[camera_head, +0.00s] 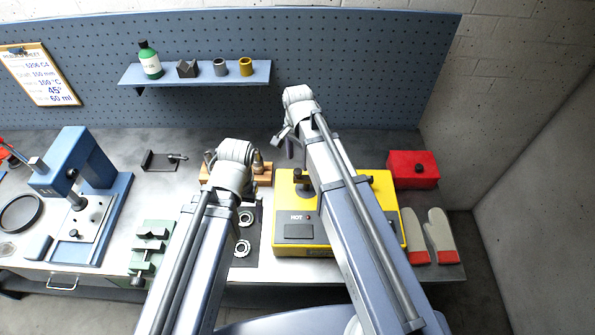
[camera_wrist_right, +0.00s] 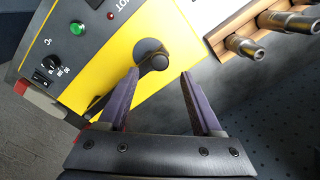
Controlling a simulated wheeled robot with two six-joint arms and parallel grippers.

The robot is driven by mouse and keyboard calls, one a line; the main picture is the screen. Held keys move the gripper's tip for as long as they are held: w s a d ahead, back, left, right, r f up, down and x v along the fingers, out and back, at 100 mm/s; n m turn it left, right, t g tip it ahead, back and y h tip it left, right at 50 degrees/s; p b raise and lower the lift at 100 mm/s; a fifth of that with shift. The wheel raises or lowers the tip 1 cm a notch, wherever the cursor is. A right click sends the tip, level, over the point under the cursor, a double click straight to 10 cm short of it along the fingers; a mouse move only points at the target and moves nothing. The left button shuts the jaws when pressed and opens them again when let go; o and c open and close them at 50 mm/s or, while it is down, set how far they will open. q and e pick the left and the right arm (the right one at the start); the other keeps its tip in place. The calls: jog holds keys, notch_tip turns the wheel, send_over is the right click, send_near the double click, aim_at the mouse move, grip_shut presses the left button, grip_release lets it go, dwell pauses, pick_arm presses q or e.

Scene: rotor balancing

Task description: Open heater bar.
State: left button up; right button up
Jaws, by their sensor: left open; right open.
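The yellow heater (camera_head: 388,205) stands on the bench right of centre, with a dark plate and the word HOT on its front. Its black bar (camera_head: 302,182) shows on top at the left, partly beside my right arm. In the right wrist view the heater (camera_wrist_right: 85,70) fills the upper left, and the black bar with its round end (camera_wrist_right: 152,56) lies just beyond my fingertips. My right gripper (camera_wrist_right: 160,74) is open and empty, apart from the bar as far as I can tell. It also shows in the head view (camera_head: 286,143). My left gripper's fingers are hidden behind its wrist.
A wooden rack (camera_head: 264,181) with metal sleeves stands left of the heater. Bearings (camera_head: 243,248) lie on a dark mat in front. A red box (camera_head: 413,170) and gloves (camera_head: 443,238) lie to the right. A blue press (camera_head: 75,165) stands at left. A shelf (camera_head: 195,76) hangs behind.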

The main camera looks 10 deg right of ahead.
aim_at(298, 171)
notch_tip(298, 171, down, 5)
jog(key=b, duration=0.4)
jog(key=shift+f, duration=0.1)
jog(key=shift+c, duration=0.3)
grip_shut()
dwell(0.9)
